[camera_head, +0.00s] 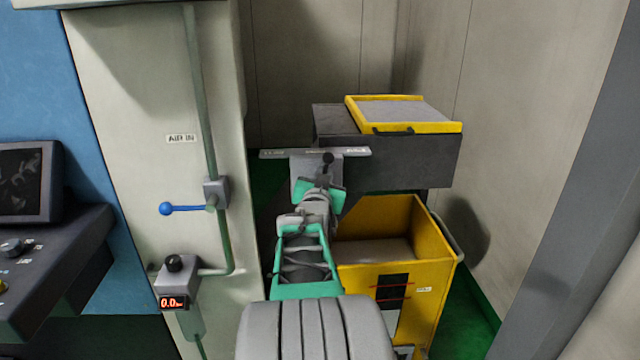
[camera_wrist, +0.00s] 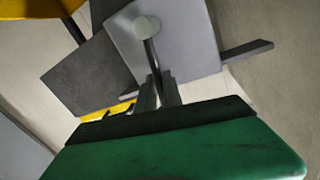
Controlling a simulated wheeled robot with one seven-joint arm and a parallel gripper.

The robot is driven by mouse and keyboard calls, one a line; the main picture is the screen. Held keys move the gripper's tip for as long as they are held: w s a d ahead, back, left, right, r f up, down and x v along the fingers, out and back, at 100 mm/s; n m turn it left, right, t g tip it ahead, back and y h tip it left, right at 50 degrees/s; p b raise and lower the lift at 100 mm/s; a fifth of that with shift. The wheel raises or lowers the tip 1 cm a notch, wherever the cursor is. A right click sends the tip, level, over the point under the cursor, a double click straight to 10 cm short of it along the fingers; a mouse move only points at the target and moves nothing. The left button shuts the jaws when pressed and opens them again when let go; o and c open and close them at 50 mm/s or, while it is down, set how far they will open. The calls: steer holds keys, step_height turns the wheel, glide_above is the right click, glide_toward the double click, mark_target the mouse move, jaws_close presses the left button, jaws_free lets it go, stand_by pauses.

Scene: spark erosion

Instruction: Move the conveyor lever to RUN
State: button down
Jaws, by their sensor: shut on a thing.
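The conveyor lever (camera_head: 328,159) stands in front of a grey box with a narrow label plate (camera_head: 280,153) across its top. In the wrist view the lever's round knob (camera_wrist: 146,27) and thin rod rise from between the fingers of my gripper (camera_wrist: 157,95). The lever's foot is hidden by my gripper.
A dark conveyor housing (camera_head: 400,165) with a yellow-framed lid (camera_head: 405,110) stands behind and right. An open yellow bin (camera_head: 430,290) is below it. A wall closes the right side.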

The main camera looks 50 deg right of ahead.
steer(key=shift+s+d+f+m+y+b, duration=0.25)
steer(key=shift+s+d+f+m+b, duration=0.2)
steer(key=shift+m+b, duration=0.7)
steer(key=shift+s+d+f+m+y+b, duration=0.4)
steer(key=shift+m+b, duration=0.45)
steer(key=shift+b, duration=0.6)
steer(key=shift+s+r, duration=0.15)
steer(key=shift+r, duration=0.1)
steer(key=c, duration=1.5)
jaws_free()
steer(key=f+v, duration=0.1)
steer(key=v, duration=0.6)
steer(key=shift+s+a+r+b, duration=0.2)
steer(key=shift+a+r+b, duration=0.15)
steer(key=shift+r+b, duration=0.1)
